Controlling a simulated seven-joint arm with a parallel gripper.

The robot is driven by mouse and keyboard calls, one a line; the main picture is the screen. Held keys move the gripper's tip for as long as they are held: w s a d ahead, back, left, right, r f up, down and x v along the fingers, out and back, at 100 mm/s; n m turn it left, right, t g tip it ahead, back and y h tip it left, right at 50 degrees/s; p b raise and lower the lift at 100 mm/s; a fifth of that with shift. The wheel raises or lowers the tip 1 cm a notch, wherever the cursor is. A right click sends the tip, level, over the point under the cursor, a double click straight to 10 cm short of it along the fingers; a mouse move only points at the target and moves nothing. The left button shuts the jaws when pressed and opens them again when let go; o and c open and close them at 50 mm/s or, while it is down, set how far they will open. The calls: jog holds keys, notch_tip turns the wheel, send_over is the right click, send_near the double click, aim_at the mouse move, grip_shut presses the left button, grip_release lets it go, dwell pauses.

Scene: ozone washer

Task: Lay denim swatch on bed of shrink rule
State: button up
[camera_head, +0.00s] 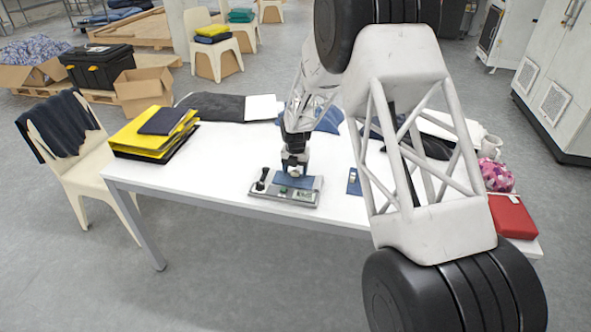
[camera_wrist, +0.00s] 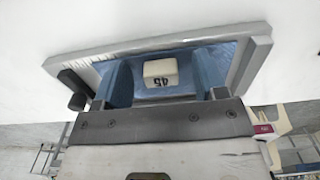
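The shrink rule (camera_head: 309,198) is a grey, flat instrument near the front edge of the white table. A blue denim swatch (camera_head: 281,181) lies on its bed; in the wrist view the blue cloth (camera_wrist: 190,60) spreads inside the grey frame (camera_wrist: 150,44). My gripper (camera_head: 294,173) is low over the bed, pointing down. In the wrist view its two fingers (camera_wrist: 166,75) stand apart, either side of a cream block (camera_wrist: 160,72) marked 45, with gaps visible. The block is hidden in the head view. I cannot tell whether the fingertips touch the cloth.
A small blue piece with a pale item (camera_head: 354,181) lies on the table right of the rule. Dark cloth (camera_head: 215,107) lies behind. White table (camera_head: 220,160) is clear left of the rule.

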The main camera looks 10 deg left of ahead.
jog(key=shift+r, duration=0.15)
jog(key=shift+r, duration=3.75)
jog(key=shift+d+r, duration=0.1)
jog(key=shift+d+r, duration=0.15)
jog(key=shift+r, duration=0.1)
jog(key=s+d+r+m+t, duration=0.1)
jog(key=s+d+r+m, duration=0.75)
jog(key=d+r, duration=0.3)
jog(key=s+d+r+m, duration=0.8)
jog(key=s+d+r, duration=0.25)
jog(key=d, duration=0.25)
jog(key=s+d+r+m, duration=0.1)
jog(key=s+d+m, duration=0.4)
jog(key=s, duration=0.5)
jog(key=s+d+r+m+t, duration=0.1)
jog(key=s+d+m, duration=0.4)
jog(key=s+m, duration=0.3)
jog(key=s+d+r+m, duration=0.1)
jog(key=s+d+m, duration=0.4)
jog(key=s, duration=0.9)
jog(key=shift+s+d+r+m+t, duration=0.2)
jog(key=shift+d+r+m+t, duration=0.1)
jog(key=shift+m, duration=0.55)
